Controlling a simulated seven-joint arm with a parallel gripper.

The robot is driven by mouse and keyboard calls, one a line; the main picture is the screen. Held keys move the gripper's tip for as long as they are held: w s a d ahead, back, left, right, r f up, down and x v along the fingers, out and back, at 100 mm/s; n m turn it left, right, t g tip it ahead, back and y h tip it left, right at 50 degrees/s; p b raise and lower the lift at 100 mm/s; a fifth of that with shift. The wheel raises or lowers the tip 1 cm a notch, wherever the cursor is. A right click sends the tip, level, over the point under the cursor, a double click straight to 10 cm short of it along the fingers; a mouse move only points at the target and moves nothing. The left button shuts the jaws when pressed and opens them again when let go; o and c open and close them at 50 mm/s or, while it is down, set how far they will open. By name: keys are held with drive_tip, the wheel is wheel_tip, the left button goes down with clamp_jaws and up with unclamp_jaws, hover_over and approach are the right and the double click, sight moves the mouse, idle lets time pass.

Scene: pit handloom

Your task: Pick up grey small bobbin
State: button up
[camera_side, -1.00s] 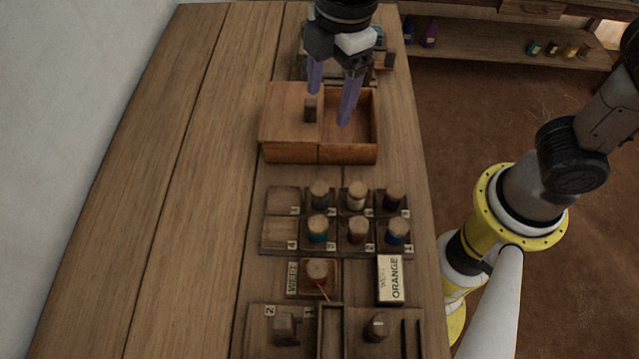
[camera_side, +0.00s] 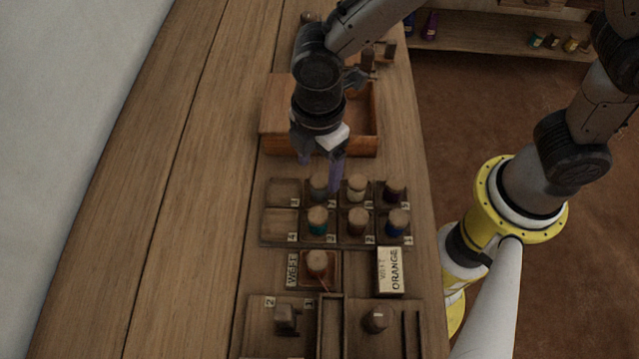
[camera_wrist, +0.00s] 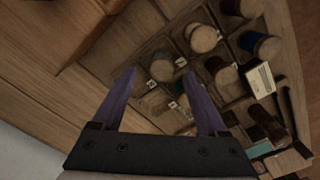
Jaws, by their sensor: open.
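The grey small bobbin (camera_side: 319,190) with a wooden top stands upright in the back row of the bobbin tray (camera_side: 264,238), left of a cream bobbin (camera_side: 356,189). My open, empty gripper (camera_side: 320,174) points down just above and behind it, and one finger partly hides it. In the wrist view the round top of the grey bobbin (camera_wrist: 161,70) appears between the two purple fingertips (camera_wrist: 159,72). I cannot tell the exact height gap, but the fingers do not appear closed on it.
A teal bobbin (camera_side: 318,222) stands directly in front; brown (camera_side: 357,222), blue (camera_side: 397,224) and dark purple (camera_side: 394,191) bobbins stand nearby. Two left compartments are empty. A wooden box (camera_side: 278,122) lies behind, an orange-labelled block (camera_side: 390,270) in front. Table at left is clear.

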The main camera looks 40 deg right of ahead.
sight(319, 180)
wheel_tip(319, 180, down, 4)
drive_tip(key=shift+s+f, duration=0.15)
drive_tip(key=shift+f, duration=0.1)
clamp_jaws()
idle(0.3)
